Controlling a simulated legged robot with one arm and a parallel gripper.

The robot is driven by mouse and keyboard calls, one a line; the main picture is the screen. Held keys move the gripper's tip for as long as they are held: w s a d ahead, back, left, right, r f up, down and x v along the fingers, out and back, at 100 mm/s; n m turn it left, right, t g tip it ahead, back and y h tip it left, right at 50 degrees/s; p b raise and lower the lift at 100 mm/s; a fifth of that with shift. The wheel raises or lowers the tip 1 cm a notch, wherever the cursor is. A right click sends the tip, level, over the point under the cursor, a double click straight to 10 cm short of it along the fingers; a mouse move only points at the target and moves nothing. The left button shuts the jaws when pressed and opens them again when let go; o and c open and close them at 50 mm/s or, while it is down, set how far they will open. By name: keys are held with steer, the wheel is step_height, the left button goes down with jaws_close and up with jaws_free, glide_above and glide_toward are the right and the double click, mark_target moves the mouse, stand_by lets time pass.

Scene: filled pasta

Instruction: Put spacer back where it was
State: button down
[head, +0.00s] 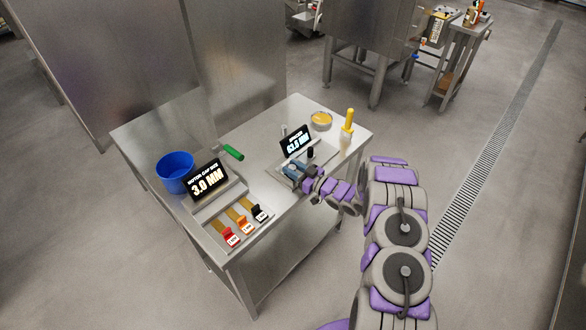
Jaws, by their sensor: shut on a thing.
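My gripper (291,168) is at the front left of the right-hand tray (326,158), just below the display reading 63.0 MM (296,142). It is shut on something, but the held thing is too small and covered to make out. A small dark upright piece (310,152) stands beside the gripper, at the right of that display; I cannot tell whether it is a spacer. A pale upright piece (284,130) stands behind the display. Red (232,236), orange (243,223) and black (259,212) tagged pieces lie in the left tray (222,246) below a 3.0 MM display (208,181).
A blue bucket (175,172) stands at the table's left. A green-handled tool (233,152) lies at the back middle. A round yellow-filled dish (321,119) and a yellow-handled brush (347,126) are at the right end.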

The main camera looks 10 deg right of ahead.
steer(key=c, duration=0.7)
jaws_free()
steer(key=shift+c, duration=0.2)
steer(key=shift+f, duration=0.1)
